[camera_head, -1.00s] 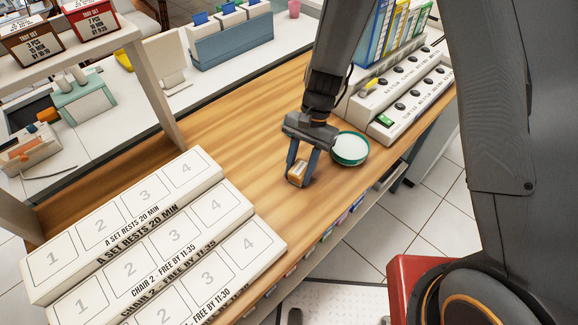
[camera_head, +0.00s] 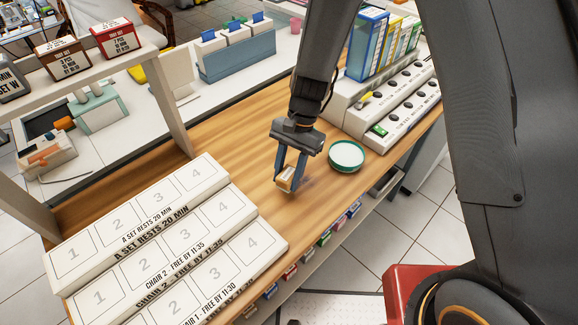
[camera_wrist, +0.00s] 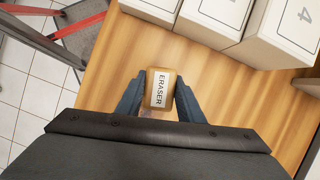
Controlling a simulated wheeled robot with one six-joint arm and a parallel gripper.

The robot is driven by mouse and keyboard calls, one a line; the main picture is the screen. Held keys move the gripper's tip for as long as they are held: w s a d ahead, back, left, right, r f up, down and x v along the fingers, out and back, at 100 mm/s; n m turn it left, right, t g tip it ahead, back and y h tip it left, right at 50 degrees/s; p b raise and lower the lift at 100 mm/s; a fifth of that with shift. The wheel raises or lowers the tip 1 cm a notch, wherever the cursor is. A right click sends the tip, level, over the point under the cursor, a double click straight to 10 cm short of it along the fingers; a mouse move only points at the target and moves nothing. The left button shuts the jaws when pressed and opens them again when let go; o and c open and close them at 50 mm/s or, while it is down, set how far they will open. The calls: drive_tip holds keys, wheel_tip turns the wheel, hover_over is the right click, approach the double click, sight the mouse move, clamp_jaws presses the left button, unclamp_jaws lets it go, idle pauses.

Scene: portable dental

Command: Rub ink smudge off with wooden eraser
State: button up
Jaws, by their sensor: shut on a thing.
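The wooden eraser (camera_head: 286,180) is a small tan block with a white label. My gripper (camera_head: 291,176) is shut on it, with one blue-grey finger on each side, low over the wooden counter. In the wrist view the eraser (camera_wrist: 160,88) reads "ERASER" between the fingertips. I cannot tell whether its underside touches the counter. A faint greyish mark (camera_head: 308,183), perhaps the ink smudge, shows on the wood just right of the eraser in the head view. In the wrist view the eraser and gripper hide much of the wood there.
A green-rimmed round dish (camera_head: 346,156) stands right of my gripper. A white stepped rack (camera_head: 160,240) with numbered spaces lies to the left. A white unit with black knobs (camera_head: 385,110) stands at the back right. The counter's front edge (camera_head: 330,215) is close. Bare wood (camera_head: 235,150) lies left of the gripper.

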drive_tip(key=shift+r+p, duration=1.1)
drive_tip(key=shift+r, duration=0.6)
